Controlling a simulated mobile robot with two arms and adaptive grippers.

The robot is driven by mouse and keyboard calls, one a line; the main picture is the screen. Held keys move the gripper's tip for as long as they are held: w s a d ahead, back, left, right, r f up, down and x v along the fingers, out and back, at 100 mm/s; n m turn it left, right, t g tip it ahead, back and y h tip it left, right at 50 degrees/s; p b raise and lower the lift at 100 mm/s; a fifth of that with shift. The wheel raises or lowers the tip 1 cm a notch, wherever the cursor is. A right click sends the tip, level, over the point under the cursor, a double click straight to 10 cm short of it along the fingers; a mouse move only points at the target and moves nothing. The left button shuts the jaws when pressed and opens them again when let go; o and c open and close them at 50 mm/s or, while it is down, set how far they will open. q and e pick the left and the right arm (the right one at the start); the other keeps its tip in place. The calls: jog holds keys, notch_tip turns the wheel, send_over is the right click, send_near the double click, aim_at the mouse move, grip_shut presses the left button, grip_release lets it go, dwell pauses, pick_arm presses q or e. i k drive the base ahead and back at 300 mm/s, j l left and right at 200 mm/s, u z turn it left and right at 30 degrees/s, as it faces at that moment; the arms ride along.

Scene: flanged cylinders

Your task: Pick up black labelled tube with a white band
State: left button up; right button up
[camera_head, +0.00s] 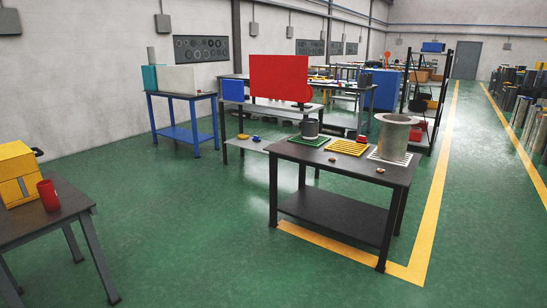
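A small dark grey-black cylinder (310,129) stands upright on a green mat (293,140) at the back left of the dark table (345,173). It is too small to tell whether it has a label or a white band. A larger light grey flanged cylinder (393,142) stands upright at the right of the same table, on a white slatted mat (373,156). Neither of my grippers is in view.
A yellow slatted mat (346,147) lies between the two cylinders. A near-left table (75,205) holds a yellow box (17,178) and a red cylinder (48,195). Several tall cylinders (520,100) stand at the far right. Green floor (230,240) is clear in front.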

aim_at(310, 125)
jog(key=i, duration=2.4)
jog(key=i+z, duration=0.1)
jog(key=i, duration=0.35)
jog(key=i+j+z, duration=0.15)
jog(key=i, duration=0.35)
jog(key=i+j+z, duration=0.1)
jog(key=i, duration=0.35)
jog(key=i+j+z, duration=0.1)
jog(key=i, duration=0.4)
